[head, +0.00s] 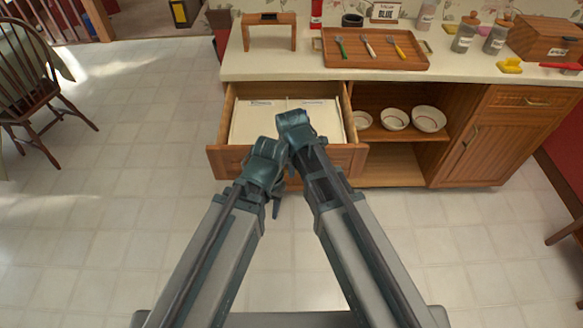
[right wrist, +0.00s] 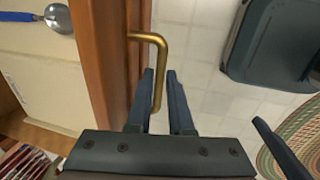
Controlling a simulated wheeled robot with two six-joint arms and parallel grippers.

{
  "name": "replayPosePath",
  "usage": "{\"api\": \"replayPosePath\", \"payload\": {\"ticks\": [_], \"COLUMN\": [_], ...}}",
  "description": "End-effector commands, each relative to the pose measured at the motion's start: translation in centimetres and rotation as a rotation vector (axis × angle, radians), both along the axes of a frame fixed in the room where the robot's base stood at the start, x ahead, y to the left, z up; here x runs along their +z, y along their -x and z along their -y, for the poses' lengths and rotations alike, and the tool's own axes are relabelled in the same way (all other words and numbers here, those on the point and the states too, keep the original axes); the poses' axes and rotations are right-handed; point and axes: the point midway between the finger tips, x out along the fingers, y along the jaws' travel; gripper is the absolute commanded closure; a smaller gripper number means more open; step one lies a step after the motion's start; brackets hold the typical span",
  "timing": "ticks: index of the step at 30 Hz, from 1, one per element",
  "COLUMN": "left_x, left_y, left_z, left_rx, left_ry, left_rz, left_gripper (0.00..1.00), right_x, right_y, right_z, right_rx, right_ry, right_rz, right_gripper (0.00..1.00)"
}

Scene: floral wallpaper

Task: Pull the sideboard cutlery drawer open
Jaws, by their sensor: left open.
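The cutlery drawer (head: 235,98) stands pulled out from the sideboard (head: 505,125), with its pale, divided inside showing. My right gripper (head: 293,128) is over the middle of the drawer front in the head view, its fingertips hidden there. In the right wrist view, the brass drawer handle (right wrist: 148,37) runs between the fingers of my right gripper (right wrist: 160,78), which look closed on it. My left gripper (head: 275,192) is beside and below it, in front of the drawer front (head: 345,158), open and holding nothing I can see.
A wooden tray (head: 330,55) with colored-handled utensils sits on the countertop. Bowls (head: 396,119) stand on the open shelf right of the drawer. A spoon (right wrist: 57,17) appears to lie inside the drawer. A chair (head: 35,85) stands at left; the tiled floor between is clear.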

Motion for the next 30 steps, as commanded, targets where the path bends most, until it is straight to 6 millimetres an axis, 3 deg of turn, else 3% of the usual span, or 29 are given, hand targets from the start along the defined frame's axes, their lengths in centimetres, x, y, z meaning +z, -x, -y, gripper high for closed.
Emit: {"api": "replayPosePath", "payload": {"ticks": [1,4,17,30], "left_x": [0.0,0.0,0.5,5.5], "left_y": [0.0,0.0,0.0,0.0], "left_z": [0.0,0.0,0.0,0.0], "left_rx": [0.0,0.0,0.0,0.0], "left_ry": [0.0,0.0,0.0,0.0], "left_rz": [0.0,0.0,0.0,0.0], "left_gripper": [0.5,0.5,0.5,0.5], "right_x": [0.0,0.0,0.5,5.5], "right_y": [0.0,0.0,0.1,1.0], "right_z": [0.0,0.0,0.0,0.0], "right_rx": [0.0,0.0,0.0,0.0], "right_ry": [0.0,0.0,0.0,0.0], "right_rz": [0.0,0.0,0.0,0.0], "right_gripper": [0.7,0.54,0.54,0.54]}}
